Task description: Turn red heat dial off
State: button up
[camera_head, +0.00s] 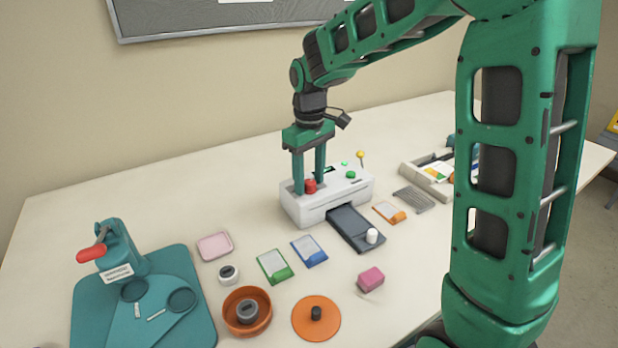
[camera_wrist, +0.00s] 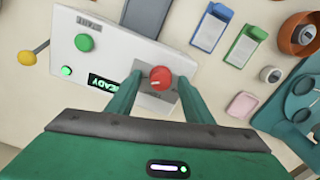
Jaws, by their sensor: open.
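The white laminator (camera_head: 327,201) stands on the table in the head view, with the red heat dial (camera_head: 310,186) on its top at the left end. The red dial (camera_wrist: 160,78) is also in the wrist view, on a grey plate, with a pale pointer line on it. My gripper (camera_head: 309,188) points down over the dial. In the wrist view my open gripper (camera_wrist: 160,88) has one finger on each side of the dial. I cannot tell whether the fingers touch it.
A green button (camera_wrist: 84,42) and a yellow-knobbed lever (camera_wrist: 27,57) are at the laminator's other end. A dark tray (camera_head: 354,227) with a white cylinder extends in front. Cards, a pink block (camera_head: 370,279) and an orange bowl (camera_head: 247,328) lie nearby.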

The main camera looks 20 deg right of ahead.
jog(key=c, duration=1)
jog(key=shift+c, duration=0.2)
jog(key=shift+d+n, duration=0.1)
jog(key=shift+n, duration=3.2)
jog(key=shift+d, duration=0.1)
jog(key=shift+w+r, duration=0.1)
